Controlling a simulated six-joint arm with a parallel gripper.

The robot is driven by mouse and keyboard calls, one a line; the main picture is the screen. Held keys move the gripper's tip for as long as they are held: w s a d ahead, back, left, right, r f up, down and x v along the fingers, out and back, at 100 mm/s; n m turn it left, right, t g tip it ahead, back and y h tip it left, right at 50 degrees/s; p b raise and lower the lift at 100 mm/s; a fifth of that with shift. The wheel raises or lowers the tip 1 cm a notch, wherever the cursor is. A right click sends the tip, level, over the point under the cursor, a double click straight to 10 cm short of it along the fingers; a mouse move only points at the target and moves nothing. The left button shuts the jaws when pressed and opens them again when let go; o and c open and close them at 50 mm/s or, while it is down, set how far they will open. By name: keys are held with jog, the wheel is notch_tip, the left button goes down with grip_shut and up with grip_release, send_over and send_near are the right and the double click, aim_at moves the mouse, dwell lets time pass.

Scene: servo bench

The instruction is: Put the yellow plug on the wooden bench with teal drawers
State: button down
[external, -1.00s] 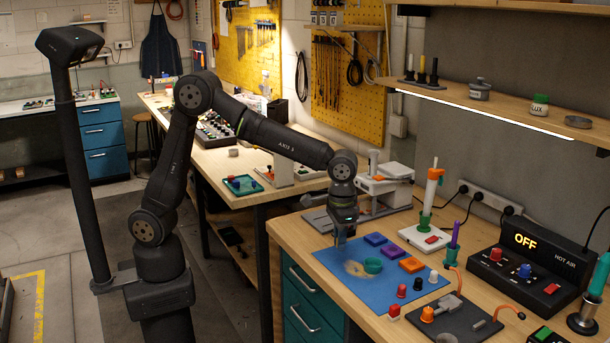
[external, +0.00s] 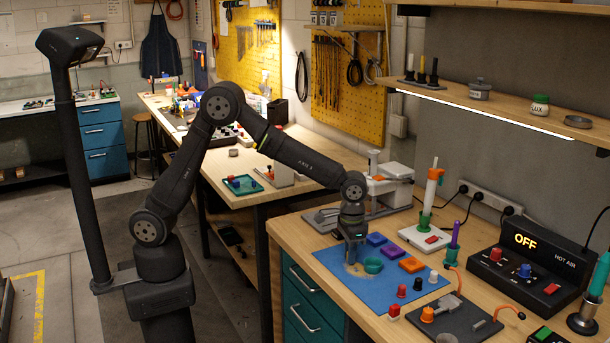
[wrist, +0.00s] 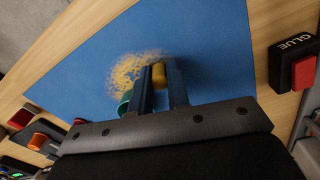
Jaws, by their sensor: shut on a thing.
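The yellow plug (wrist: 159,76) shows in the wrist view between the fingers of my gripper (wrist: 159,70), which is shut on it. In the external view my gripper (external: 353,258) points down at the blue mat (external: 365,299), close to its back left part; the plug cannot be made out there. I cannot tell whether the plug touches the mat. The mat lies on the wooden bench (external: 288,229), which has teal drawers (external: 301,291) in its front. A yellow speckled patch (wrist: 135,72) on the mat shows close to the plug.
A teal ring (external: 373,265) sits just right of my gripper. Purple (external: 389,250) and orange (external: 411,265) blocks and several small caps are farther right. A black fixture board (external: 458,315) stands at the front right. The mat's front left part is clear.

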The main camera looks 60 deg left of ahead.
jog(key=shift+f, duration=0.1)
jog(key=c, duration=1.4)
grip_release()
jog(key=shift+o, duration=0.2)
jog(key=shift+o, duration=0.4)
notch_tip(320, 180, up, 12)
